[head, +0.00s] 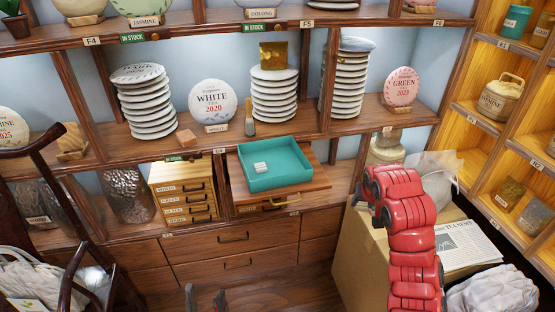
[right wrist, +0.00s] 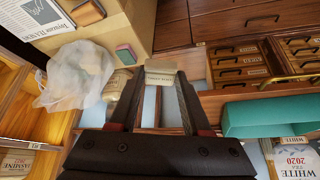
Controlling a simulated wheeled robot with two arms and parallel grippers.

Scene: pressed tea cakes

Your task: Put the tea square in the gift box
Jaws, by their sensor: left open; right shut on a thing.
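A pale beige block with small print, which looks like the tea square (right wrist: 160,76), sits between the fingertips of my right gripper (right wrist: 157,82) in the right wrist view. That gripper is shut on it. In the head view the right gripper is at the end of my red arm, and the block is hidden there. My left gripper (head: 205,298) is open and empty at the bottom.
Shelves hold stacks of white discs (head: 145,100) and round tea cakes (head: 212,100). A small drawer cabinet (head: 183,190) stands left of the teal box. A cardboard box (head: 365,250) with a newspaper (head: 468,243) and a plastic bag (right wrist: 75,75) is at the right.

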